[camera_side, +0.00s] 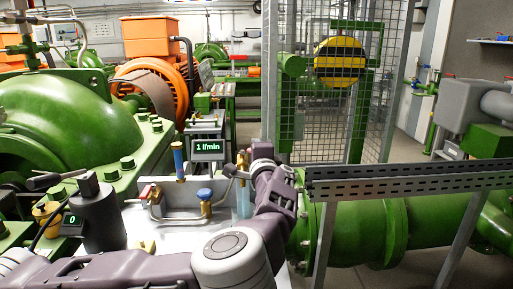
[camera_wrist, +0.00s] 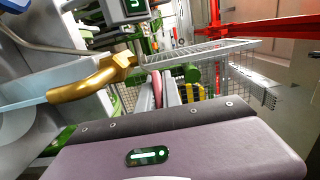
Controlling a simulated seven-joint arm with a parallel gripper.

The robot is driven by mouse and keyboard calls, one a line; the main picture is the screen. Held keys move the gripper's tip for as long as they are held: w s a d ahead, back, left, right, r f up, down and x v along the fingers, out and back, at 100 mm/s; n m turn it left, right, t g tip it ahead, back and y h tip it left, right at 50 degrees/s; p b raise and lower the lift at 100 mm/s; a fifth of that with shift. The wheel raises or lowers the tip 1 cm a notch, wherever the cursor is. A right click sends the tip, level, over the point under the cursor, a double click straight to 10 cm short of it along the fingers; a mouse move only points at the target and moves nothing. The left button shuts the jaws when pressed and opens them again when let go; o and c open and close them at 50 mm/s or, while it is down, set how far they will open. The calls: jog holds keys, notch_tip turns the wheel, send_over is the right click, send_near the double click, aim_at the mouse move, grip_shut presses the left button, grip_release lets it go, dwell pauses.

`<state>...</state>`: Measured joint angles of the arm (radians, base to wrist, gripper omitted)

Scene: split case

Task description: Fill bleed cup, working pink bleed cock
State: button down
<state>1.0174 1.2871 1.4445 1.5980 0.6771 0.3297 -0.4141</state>
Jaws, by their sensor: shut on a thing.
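My gripper (camera_wrist: 166,86) shows as short grey fingers beyond the purple wrist housing in the wrist view. A narrow pink piece, the pink bleed cock's handle (camera_wrist: 157,88), lies at the fingers, which are shut on it. In the side view my gripper is mostly hidden behind the purple wrist, beside a brass cock body (camera_side: 242,160). A brass spout (camera_wrist: 88,82) bends left in the wrist view, towards a pale bluish cup (camera_wrist: 20,85). The cup (camera_side: 243,200) shows partly in the side view, below the brass cock. Its fill level cannot be told.
A display (camera_side: 207,148) reads 1 l/min. A blue-handled valve (camera_side: 205,195) and a red-handled valve (camera_side: 148,191) stand left of my wrist. A dark cylinder (camera_side: 98,215) stands further left. A slotted grey rail (camera_side: 410,180) and mesh cage (camera_side: 325,90) bound the right.

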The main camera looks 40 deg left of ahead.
jog(key=shift+s, duration=0.1)
jog(key=c, duration=1.5)
grip_release()
